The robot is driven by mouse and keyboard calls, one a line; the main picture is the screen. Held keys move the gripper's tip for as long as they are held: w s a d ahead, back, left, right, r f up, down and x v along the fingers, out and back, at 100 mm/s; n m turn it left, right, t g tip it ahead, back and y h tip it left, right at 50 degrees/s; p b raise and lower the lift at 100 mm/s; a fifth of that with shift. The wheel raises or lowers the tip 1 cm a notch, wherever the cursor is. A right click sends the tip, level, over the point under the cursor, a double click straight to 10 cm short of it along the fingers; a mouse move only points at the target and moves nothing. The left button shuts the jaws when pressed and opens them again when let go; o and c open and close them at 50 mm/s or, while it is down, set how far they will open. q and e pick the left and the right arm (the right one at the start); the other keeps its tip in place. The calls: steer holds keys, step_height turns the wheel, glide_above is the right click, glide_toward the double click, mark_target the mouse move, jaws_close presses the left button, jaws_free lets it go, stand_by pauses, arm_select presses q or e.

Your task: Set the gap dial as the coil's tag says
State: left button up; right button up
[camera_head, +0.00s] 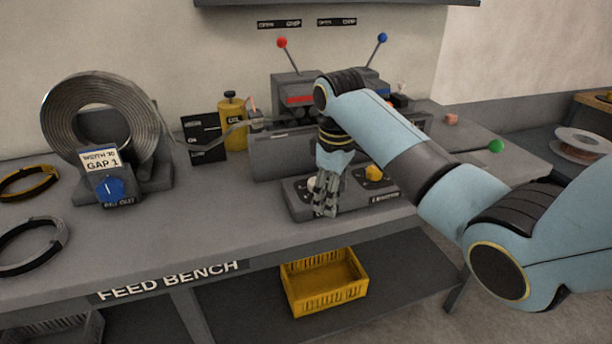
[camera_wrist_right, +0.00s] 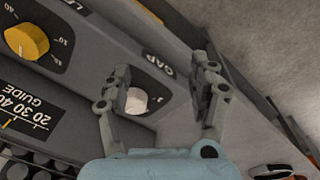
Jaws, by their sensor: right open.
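The metal strip coil (camera_head: 82,118) stands on its holder at the left of the bench. Its white tag (camera_head: 101,160) reads "GAP 1" below a line that looks like "WIDTH 30". The gap dial, a white knob (camera_wrist_right: 136,101) beside the label "GAP", sits on the dark control panel; only a bit of it shows in the head view (camera_head: 312,183). My right gripper (camera_head: 325,208) points down at the panel's left part. In the right wrist view its open fingers (camera_wrist_right: 165,80) straddle the white knob, the left finger nearer; contact cannot be told. The dial's setting is not readable. My left gripper is out of view.
A yellow knob (camera_head: 374,172) sits right of the gap dial on the same panel. A blue knob (camera_head: 110,188) is on the coil holder. Behind stand a yellow bottle (camera_head: 232,122) and levers with red (camera_head: 282,42) and blue (camera_head: 382,37) balls. Two rings lie at far left.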

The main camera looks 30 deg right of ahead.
steer(key=w+d+r+n, duration=0.1)
steer(key=w+r+n, duration=0.1)
steer(key=w+r, duration=0.65)
steer(key=shift+g+y, duration=0.3)
steer(key=shift+g, duration=0.1)
steer(key=f, duration=0.6)
steer(key=s+f, duration=0.1)
steer(key=f, duration=0.3)
steer(key=shift+r, duration=0.1)
steer(key=c, duration=1.1)
